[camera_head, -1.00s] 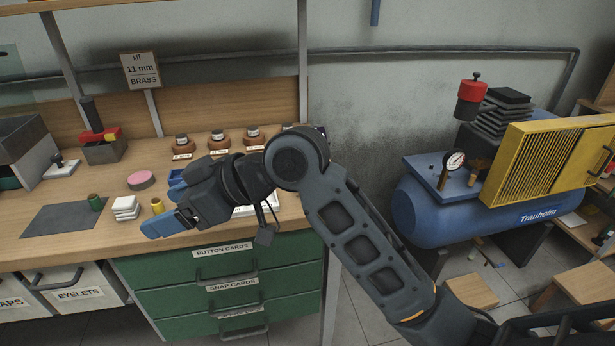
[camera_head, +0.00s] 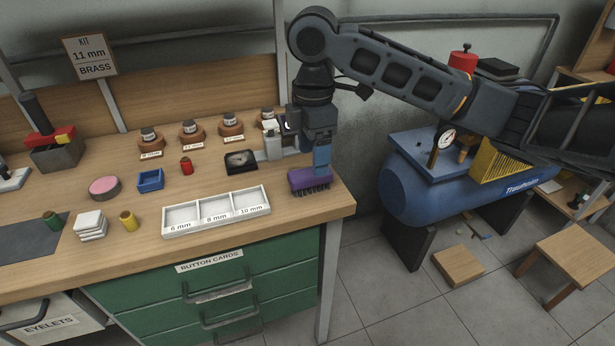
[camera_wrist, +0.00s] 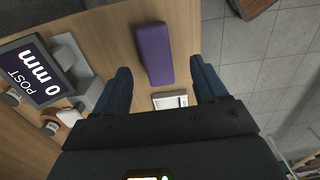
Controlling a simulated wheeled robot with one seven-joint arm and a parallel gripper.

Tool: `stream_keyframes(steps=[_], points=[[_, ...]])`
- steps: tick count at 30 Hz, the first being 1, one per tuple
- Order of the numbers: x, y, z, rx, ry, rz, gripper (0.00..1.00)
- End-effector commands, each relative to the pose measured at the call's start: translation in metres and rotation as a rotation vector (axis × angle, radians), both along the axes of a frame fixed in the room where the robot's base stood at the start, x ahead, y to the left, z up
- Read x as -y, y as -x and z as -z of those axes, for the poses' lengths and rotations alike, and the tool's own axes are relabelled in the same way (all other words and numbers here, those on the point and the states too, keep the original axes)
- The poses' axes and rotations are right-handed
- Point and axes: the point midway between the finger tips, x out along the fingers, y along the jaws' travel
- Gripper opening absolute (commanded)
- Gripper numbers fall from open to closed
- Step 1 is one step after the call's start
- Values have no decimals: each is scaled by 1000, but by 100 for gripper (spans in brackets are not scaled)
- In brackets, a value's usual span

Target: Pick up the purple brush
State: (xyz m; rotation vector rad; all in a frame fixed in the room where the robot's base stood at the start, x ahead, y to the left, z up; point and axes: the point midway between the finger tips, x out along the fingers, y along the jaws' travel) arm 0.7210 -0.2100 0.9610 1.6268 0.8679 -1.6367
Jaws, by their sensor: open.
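The purple brush (camera_head: 309,181) lies bristles down on the wooden bench near its right front corner. In the wrist view my gripper (camera_wrist: 162,82) is open, with nothing held. Whether a finger touches the brush I cannot tell.
A white three-part tray (camera_head: 216,211) marked 6, 8 and 10 mm lies left of the brush. A grey device (camera_head: 272,143) stands close behind my gripper. The bench's right edge (camera_head: 340,195) is close to the brush. A blue compressor (camera_head: 455,185) stands beyond.

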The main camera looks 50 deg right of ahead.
Motion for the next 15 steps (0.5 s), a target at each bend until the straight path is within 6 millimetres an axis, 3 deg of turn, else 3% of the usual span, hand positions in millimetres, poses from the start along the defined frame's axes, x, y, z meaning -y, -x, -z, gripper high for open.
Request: stream_keyframes(steps=[15], points=[[0,-5,61,3,-1,1,72]])
